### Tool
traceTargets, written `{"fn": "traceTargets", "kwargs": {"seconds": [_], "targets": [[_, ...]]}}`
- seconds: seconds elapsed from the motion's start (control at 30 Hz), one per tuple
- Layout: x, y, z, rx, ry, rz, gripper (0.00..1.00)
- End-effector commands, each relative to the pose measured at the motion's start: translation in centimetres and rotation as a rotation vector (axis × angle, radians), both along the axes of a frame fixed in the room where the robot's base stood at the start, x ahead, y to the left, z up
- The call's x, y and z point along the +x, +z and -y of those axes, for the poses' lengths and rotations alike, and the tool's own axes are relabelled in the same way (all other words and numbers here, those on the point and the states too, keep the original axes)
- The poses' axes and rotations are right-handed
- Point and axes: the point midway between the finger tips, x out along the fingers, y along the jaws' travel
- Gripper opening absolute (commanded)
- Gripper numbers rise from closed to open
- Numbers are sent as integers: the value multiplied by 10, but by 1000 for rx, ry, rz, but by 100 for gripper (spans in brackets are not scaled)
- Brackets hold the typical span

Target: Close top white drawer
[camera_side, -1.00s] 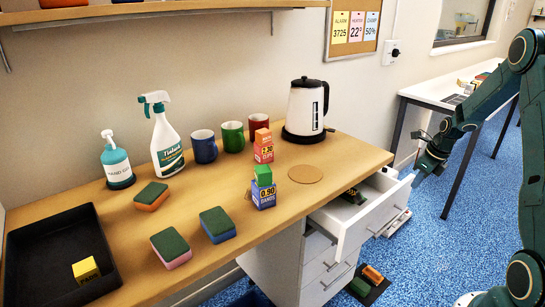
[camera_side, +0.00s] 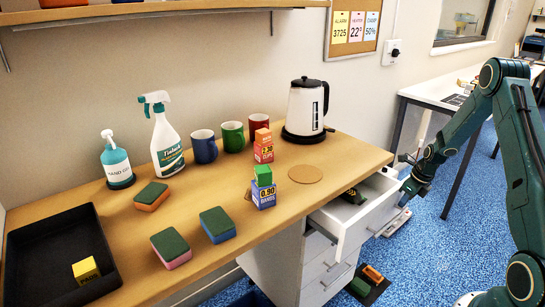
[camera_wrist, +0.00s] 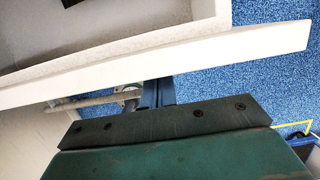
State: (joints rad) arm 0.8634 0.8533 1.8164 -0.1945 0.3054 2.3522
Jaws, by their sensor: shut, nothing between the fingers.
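The top white drawer (camera_side: 357,222) under the wooden desk is pulled out in the side view, with a small dark item (camera_side: 352,196) inside. My gripper (camera_side: 404,198) is at the outer side of its front panel, near the right end. In the wrist view the drawer's white front edge (camera_wrist: 215,47) crosses the picture, with a bar handle (camera_wrist: 98,99) below it. My shut fingers (camera_wrist: 158,93) are empty and close to the front panel beside the handle. I cannot tell whether they touch it.
Lower drawers (camera_side: 328,272) are shut. The wooden desk top (camera_side: 110,205) above holds sponges, mugs, a kettle (camera_side: 305,110), bottles, small boxes and a black tray (camera_side: 30,242). A dark mat (camera_side: 374,289) with blocks lies on the blue floor.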

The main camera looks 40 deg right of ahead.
Motion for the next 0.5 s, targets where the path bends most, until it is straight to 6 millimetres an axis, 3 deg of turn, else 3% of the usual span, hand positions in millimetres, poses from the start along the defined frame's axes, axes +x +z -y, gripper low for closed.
{"fn": "traceTargets", "kwargs": {"seconds": [0.37, 0.5], "targets": [[1, 0, 0, 0, 0, 0, 0], [10, 0, 1, -1, 2, 1, 0]]}}
